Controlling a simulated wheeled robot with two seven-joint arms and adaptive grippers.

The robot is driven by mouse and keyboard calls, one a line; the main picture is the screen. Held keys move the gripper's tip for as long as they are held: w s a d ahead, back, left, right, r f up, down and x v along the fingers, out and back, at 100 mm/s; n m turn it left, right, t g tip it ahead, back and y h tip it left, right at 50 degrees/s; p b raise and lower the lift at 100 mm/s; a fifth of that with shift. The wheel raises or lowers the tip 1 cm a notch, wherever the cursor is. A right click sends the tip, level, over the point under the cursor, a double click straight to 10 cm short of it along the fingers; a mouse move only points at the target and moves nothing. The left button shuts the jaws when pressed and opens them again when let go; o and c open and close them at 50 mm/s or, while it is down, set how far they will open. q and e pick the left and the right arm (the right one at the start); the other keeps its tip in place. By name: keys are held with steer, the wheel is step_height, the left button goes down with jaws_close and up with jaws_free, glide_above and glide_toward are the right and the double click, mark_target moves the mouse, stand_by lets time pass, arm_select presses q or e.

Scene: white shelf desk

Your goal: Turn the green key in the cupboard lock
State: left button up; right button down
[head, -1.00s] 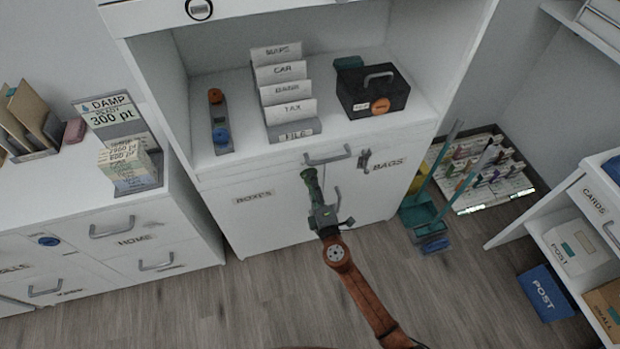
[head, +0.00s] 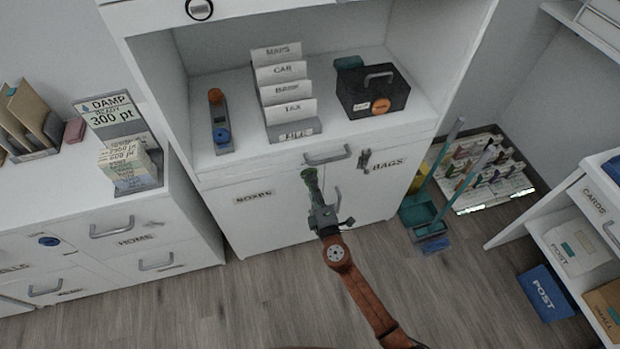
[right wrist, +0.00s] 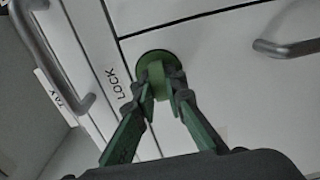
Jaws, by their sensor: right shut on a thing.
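The green key (right wrist: 153,66) shows in the right wrist view as a round green piece against the white cupboard front, beside the printed word LOCK. My right gripper (right wrist: 162,84) has its two green-and-grey fingers closed on it from below, and the fingers hide part of the key. In the head view my right gripper (head: 308,178) reaches up to the cupboard front (head: 262,222), below the open shelf. The key is too small and covered there to tell its angle. My left gripper is in neither view.
Bar handles flank the lock in the wrist view, one at left (right wrist: 55,62) and one at right (right wrist: 288,47). Above, the shelf holds a file rack (head: 292,131) and a black box (head: 372,95). A teal dustpan (head: 420,213) stands right of the cupboard. The floor in front is clear.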

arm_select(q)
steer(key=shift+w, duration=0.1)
arm_select(e)
steer(key=shift+f+m+b, duration=0.15)
steer(key=shift+m+b, duration=0.2)
steer(key=shift+m, duration=0.05)
steer(key=shift+m+b, duration=0.4)
steer(key=shift+m, duration=0.2)
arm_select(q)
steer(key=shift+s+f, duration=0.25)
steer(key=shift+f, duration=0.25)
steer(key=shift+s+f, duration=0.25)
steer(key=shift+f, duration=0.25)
arm_select(e)
steer(key=shift+m, duration=0.5)
